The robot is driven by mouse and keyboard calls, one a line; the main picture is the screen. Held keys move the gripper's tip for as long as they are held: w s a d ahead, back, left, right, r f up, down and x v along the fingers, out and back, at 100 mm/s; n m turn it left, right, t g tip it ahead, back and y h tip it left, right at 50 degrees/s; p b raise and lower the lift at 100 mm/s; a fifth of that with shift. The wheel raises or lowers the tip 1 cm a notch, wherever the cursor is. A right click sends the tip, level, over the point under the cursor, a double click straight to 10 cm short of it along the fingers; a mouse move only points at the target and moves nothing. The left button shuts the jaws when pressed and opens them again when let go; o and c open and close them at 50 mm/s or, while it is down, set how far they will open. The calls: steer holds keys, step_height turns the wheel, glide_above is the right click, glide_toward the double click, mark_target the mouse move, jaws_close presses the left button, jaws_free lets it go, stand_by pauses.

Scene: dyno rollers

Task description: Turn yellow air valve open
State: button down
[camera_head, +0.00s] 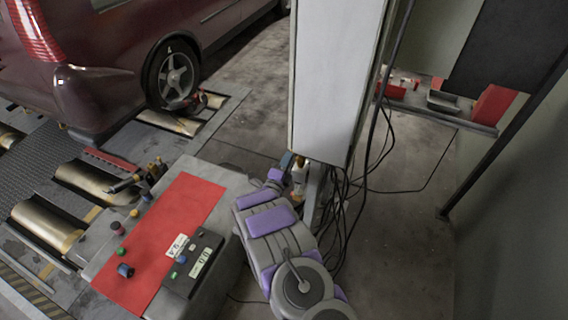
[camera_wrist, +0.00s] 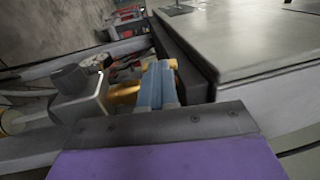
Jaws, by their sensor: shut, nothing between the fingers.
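My gripper (camera_head: 287,160) reaches away from my body to the foot of the tall white cabinet in the head view. In the wrist view, its two blue fingers (camera_wrist: 156,84) are closed together with nothing visible between them. A brass-yellow fitting (camera_wrist: 122,95), which looks like part of the air valve, is just left of the fingers. It joins a grey metal body with a dark round knob (camera_wrist: 70,79). A small yellow piece (camera_wrist: 170,63) shows just beyond the fingertips. I cannot tell which yellow part is the handle, its angle, or whether the fingers touch it.
The white cabinet (camera_head: 334,80) stands close over the gripper, with black cables (camera_head: 345,200) hanging to its right. A control box with a red top (camera_head: 165,240) is left of my arm. A maroon car (camera_head: 110,60) stands on the rollers at the left. Open floor lies right.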

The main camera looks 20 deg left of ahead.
steer(key=shift+w+d+r+g, duration=0.15)
steer(key=shift+w+r+g, duration=0.3)
steer(key=shift+g, duration=0.65)
